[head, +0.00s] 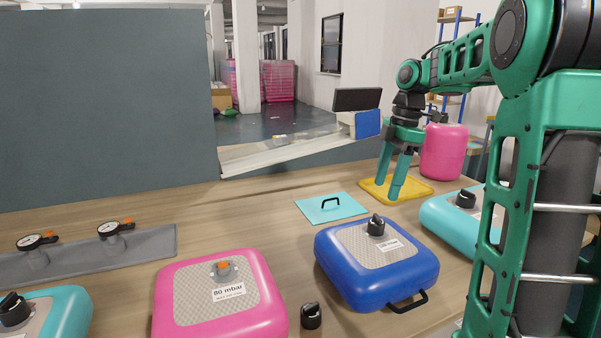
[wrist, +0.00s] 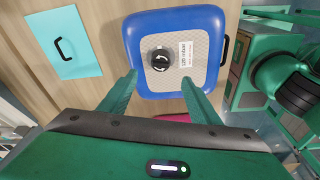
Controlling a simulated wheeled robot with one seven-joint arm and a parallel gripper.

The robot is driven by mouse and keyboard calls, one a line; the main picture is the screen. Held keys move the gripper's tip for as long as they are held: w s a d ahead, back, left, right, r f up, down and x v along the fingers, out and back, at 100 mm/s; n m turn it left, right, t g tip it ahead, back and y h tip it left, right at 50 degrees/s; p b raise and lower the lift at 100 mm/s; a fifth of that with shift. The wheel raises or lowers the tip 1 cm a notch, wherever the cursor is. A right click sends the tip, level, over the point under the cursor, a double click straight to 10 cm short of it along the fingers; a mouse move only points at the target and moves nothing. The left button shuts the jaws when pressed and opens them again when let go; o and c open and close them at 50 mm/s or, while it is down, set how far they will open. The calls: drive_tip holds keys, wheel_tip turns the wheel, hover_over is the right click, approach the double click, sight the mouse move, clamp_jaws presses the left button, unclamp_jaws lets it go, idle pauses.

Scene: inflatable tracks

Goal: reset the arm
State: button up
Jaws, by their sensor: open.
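My gripper (head: 390,188) hangs from my green arm at the right of the head view, fingers pointing down and apart, with nothing between them. It appears over or near the yellow mat (head: 412,191) at the back right of the table. In the wrist view my gripper (wrist: 158,82) shows two green fingers spread apart. The blue inflatable block (wrist: 205,75) with a black knob (wrist: 161,60) lies beyond the fingertips there. It also shows in the head view (head: 345,272), on the table. I cannot tell the height of the fingertips above the table.
A cyan plate with a black handle (head: 318,212) lies beside the mat. A pink block (head: 195,310), teal blocks (head: 65,305) (head: 436,218) and a loose black knob (head: 311,316) are on the table. A grey gauge rack (head: 75,262) stands left. A pink block (head: 443,155) stands behind.

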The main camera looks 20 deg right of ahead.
drive_tip(key=s+a+f+m, duration=0.1)
drive_tip(key=s+f+m, duration=0.3)
drive_tip(key=s+m, duration=0.3)
drive_tip(key=s+a+f+m+h, duration=0.1)
drive_tip(key=s+a+f+m, duration=0.1)
drive_tip(key=s+f+m, duration=0.2)
drive_tip(key=s+a+f+m, duration=0.1)
drive_tip(key=s+f+m, duration=0.4)
drive_tip(key=s+m, duration=0.5)
drive_tip(key=s, duration=0.7)
drive_tip(key=shift+s+a+m+h, duration=0.2)
drive_tip(key=shift+m+h, duration=0.1)
drive_tip(key=shift+m, duration=0.1)
drive_tip(key=shift+w, duration=0.1)
drive_tip(key=shift+w+f+g, duration=0.25)
drive_tip(key=shift+w+g, duration=0.05)
drive_tip(key=shift+w, duration=0.3)
